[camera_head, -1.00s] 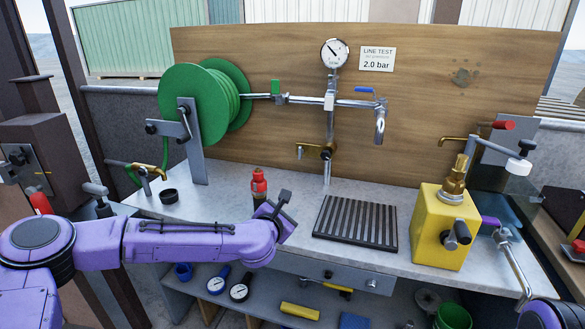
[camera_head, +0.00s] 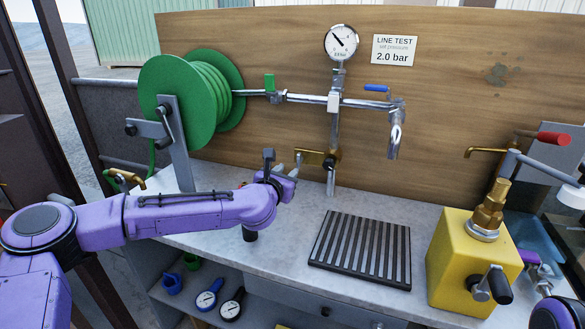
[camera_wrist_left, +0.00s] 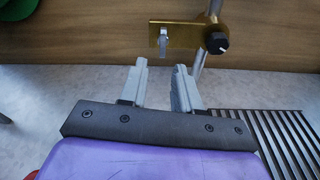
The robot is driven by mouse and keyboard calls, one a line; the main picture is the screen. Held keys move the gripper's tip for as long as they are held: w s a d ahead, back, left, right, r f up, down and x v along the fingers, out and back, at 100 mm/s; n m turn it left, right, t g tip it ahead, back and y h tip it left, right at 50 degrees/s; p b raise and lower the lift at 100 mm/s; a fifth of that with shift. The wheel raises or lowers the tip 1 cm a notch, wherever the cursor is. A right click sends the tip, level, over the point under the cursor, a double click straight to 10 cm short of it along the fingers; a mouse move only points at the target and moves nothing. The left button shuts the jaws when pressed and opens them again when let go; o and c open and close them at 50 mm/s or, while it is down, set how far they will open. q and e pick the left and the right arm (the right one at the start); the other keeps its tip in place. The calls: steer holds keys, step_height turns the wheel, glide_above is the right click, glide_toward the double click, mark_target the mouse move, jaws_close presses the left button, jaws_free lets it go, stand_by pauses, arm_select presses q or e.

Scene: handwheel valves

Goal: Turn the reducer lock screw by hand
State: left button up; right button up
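The brass reducer (camera_head: 313,157) sits low on the vertical pipe, with a black knob (camera_head: 331,160) at its right end. A small silver screw-like piece (camera_head: 298,160) is at its left end. In the left wrist view the brass body (camera_wrist_left: 187,35), black knob (camera_wrist_left: 216,43) and silver piece (camera_wrist_left: 163,44) show clearly. My left gripper (camera_head: 281,160) is just in front of the reducer, below and left of it. Its two grey fingers (camera_wrist_left: 158,70) are apart with nothing between them; the silver piece lies beyond the gap.
A green hose reel (camera_head: 180,100) stands left and a gauge (camera_head: 341,42) sits above. A slatted black grate (camera_head: 362,250) lies on the grey bench. A yellow box (camera_head: 465,260) with brass fitting stands right. A dark upright item is partly hidden beneath my left gripper.

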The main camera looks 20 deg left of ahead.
mark_target(298, 161)
arm_select(q)
steer(key=w, duration=0.2)
steer(key=w+p, duration=0.1)
steer(key=w, duration=0.4)
steer(key=shift+w+d+f+p, duration=0.2)
steer(key=shift+w+f+p, duration=0.15)
steer(key=shift+f, duration=0.2)
steer(key=shift+w+b, duration=0.15)
steer(key=shift+b, duration=0.35)
steer(key=shift+c, duration=0.3)
jaws_close()
